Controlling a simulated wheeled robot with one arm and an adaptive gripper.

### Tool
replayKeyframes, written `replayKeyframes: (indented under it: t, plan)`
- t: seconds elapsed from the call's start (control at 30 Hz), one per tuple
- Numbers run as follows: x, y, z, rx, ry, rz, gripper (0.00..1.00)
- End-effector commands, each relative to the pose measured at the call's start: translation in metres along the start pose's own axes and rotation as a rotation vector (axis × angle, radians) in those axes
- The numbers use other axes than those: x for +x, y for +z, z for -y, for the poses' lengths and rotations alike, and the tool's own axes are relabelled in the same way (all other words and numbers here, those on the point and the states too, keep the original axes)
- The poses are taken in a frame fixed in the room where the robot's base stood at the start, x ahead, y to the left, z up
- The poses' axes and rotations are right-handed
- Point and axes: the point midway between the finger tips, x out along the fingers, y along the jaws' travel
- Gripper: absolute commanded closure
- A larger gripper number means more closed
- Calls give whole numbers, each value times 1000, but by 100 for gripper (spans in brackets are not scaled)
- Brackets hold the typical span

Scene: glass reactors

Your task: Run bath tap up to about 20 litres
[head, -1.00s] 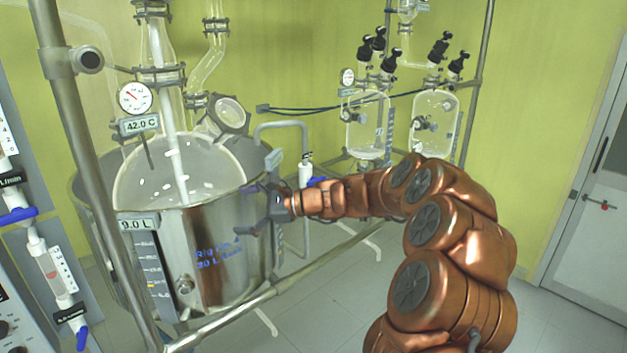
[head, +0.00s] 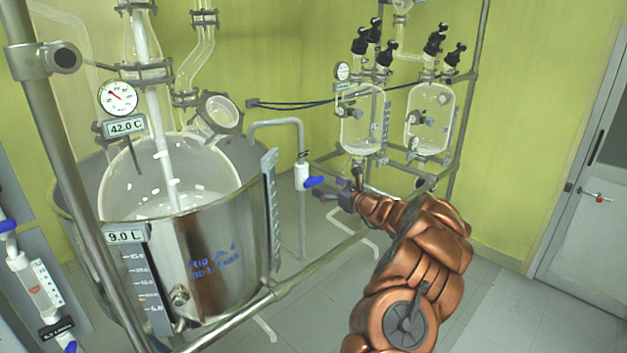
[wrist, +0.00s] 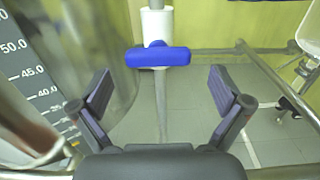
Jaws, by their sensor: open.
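The bath tap is a white valve body (head: 301,176) with a blue handle (head: 314,182), on a grey pipe that bends over the rim of the steel bath (head: 225,235). In the wrist view the blue handle (wrist: 158,57) lies crosswise, ahead of and between my fingers, apart from them. My gripper (head: 338,190) is open and empty, just right of and slightly below the handle in the head view; it also shows in the wrist view (wrist: 160,85). The bath display (head: 124,233) reads 9.0 L. A litre scale (wrist: 50,100) shows at the left of the wrist view.
A round glass vessel (head: 180,175) sits in the bath, with a dial and a 42.0 C display (head: 125,126) above. A metal frame rail (head: 310,275) runs in front. Two smaller glass reactors (head: 362,120) stand behind my arm. Floor at right is clear.

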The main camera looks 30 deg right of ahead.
Motion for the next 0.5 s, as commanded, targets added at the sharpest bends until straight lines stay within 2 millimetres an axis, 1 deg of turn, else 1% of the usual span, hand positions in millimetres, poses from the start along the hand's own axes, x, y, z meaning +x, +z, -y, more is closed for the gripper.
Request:
replayKeyframes:
  t: [0.03,0.23,0.4,0.5]
  plan:
    - [9,0,-2,0,4,-3,0]
    - [34,2,-2,-3,3,-1,0]
    - [49,-1,-2,-1,3,-4,0]
    - [54,-1,-1,1,2,-3,0]
